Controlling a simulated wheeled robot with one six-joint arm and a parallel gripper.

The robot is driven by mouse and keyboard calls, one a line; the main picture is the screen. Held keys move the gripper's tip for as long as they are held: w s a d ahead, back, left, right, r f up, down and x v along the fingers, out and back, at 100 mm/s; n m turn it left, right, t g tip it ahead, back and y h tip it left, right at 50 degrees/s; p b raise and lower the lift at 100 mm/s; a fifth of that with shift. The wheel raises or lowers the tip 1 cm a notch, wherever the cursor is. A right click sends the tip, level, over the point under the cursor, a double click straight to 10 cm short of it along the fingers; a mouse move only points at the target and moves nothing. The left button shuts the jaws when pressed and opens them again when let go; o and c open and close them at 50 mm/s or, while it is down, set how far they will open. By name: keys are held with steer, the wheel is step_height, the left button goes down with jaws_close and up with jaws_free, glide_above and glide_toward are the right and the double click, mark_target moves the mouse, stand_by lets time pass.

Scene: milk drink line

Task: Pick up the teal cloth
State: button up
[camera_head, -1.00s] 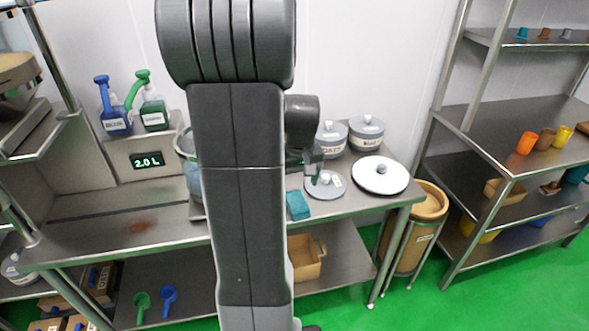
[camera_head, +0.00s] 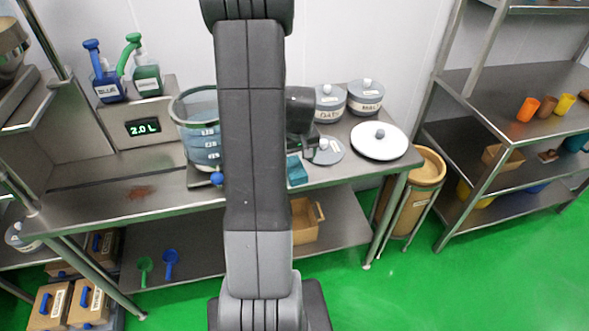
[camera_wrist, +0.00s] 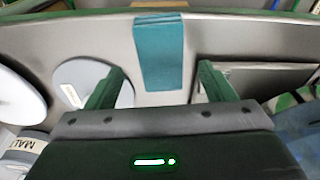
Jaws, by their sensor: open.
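The teal cloth (camera_head: 297,170) lies on the steel table, just right of my arm in the head view, partly hidden by the arm. In the wrist view the cloth (camera_wrist: 159,52) is a flat folded strip at the upper middle, reaching the table's edge. My gripper (camera_wrist: 163,80) is open and empty, its two green fingers spread on either side of the cloth's near end in the picture. I cannot tell how far above the table they are. In the head view the fingers are mostly hidden behind my arm.
A grey lid (camera_head: 327,151) lies close right of the cloth, with a white lid (camera_head: 379,141) farther right. Grey jars (camera_head: 364,97) stand behind. The table's front edge (camera_head: 340,177) is close to the cloth.

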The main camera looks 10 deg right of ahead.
mark_target(295, 167)
steer(key=shift+w+a+f+p, duration=0.1)
steer(key=shift+w+f+p, duration=0.15)
steer(key=shift+f, duration=0.85)
steer(key=shift+w+f+p, duration=0.15)
steer(key=shift+f+p, duration=0.05)
steer(key=shift+f, duration=0.85)
steer(key=c, duration=1.1)
